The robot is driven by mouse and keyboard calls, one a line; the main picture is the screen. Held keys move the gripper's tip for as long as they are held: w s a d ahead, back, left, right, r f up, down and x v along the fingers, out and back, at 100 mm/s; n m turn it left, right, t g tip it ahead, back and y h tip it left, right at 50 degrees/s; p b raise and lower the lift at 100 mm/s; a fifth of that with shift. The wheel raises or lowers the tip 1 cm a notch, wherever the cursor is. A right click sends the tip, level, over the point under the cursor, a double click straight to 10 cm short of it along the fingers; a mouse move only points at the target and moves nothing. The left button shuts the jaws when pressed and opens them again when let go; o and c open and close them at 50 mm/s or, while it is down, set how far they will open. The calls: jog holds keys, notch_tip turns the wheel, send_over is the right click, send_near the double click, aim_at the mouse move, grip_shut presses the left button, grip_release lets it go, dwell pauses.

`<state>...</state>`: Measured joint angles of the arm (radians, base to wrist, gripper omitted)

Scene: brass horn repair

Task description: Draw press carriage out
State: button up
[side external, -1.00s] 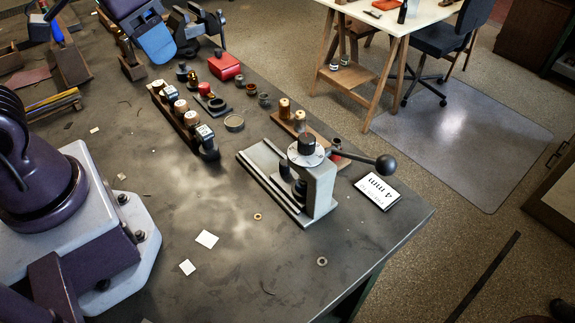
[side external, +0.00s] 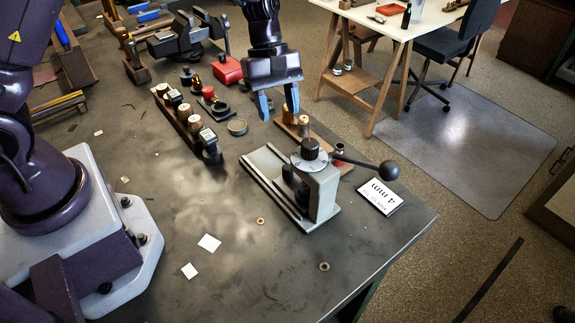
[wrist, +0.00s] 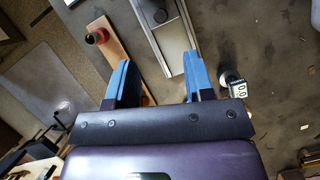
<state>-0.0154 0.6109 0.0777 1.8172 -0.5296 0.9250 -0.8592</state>
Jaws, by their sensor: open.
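The press (side external: 322,193) stands near the bench's right edge, with a grey frame, a numbered dial on top and a lever ending in a black ball (side external: 389,170). Its base (side external: 262,165) is a long grey channel running out to the upper left. A dark round part sits under the frame; I cannot tell whether it belongs to the carriage. My gripper (side external: 279,107) points down, its blue fingers apart and empty, above and behind the press. In the wrist view, the channel (wrist: 174,48) extends towards the space between the fingers, and a dark part (wrist: 157,10) shows at the top.
A wooden rack (side external: 183,122) with several valve-like parts stands left of the press. A wooden strip (side external: 290,122) with small parts lies behind the press. A red box (side external: 228,70) and a vise (side external: 180,38) are farther back. A "4 mm" card (side external: 379,196) lies right. The front bench is mostly clear.

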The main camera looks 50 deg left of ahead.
aim_at(287, 166)
jog(key=x, duration=1.3)
jog(key=shift+r, duration=0.1)
jog(key=shift+c, duration=0.5)
jog(key=shift+a, duration=0.15)
grip_shut()
